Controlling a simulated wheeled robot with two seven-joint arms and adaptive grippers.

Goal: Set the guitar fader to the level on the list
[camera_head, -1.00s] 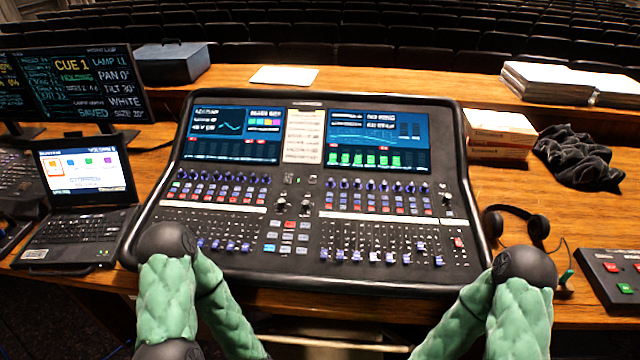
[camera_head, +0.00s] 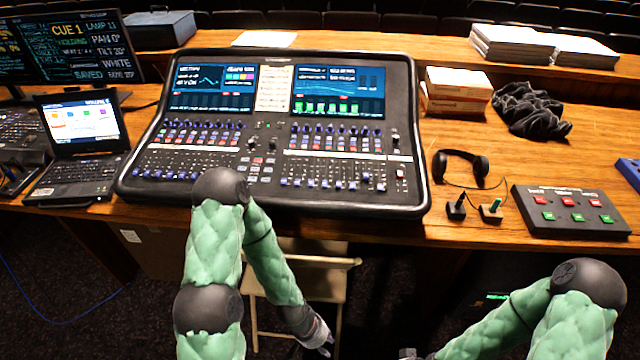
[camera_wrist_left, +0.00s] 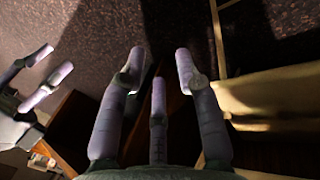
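The mixing desk (camera_head: 425,150) stands on the wooden table in the head view. Its fader rows (camera_head: 332,182) run along the near side; labels are too small to read, so I cannot tell which is the guitar fader. A cream sheet with lines of text (camera_head: 273,88), possibly the list, lies between the two screens; its text is unreadable. My left gripper (camera_head: 322,345) hangs below the table edge, away from the desk. In the left wrist view its fingers (camera_wrist_left: 158,75) are spread and empty. My right gripper (camera_wrist_left: 51,64) shows there too, fingers apart; the head view mostly cuts it off.
A laptop (camera_head: 82,135) stands left of the desk. Headphones (camera_head: 461,165), two small sticks on bases (camera_head: 490,208) and a button box (camera_head: 570,210) lie to the right. A folding chair (camera_head: 335,278) stands under the table edge near my left arm.

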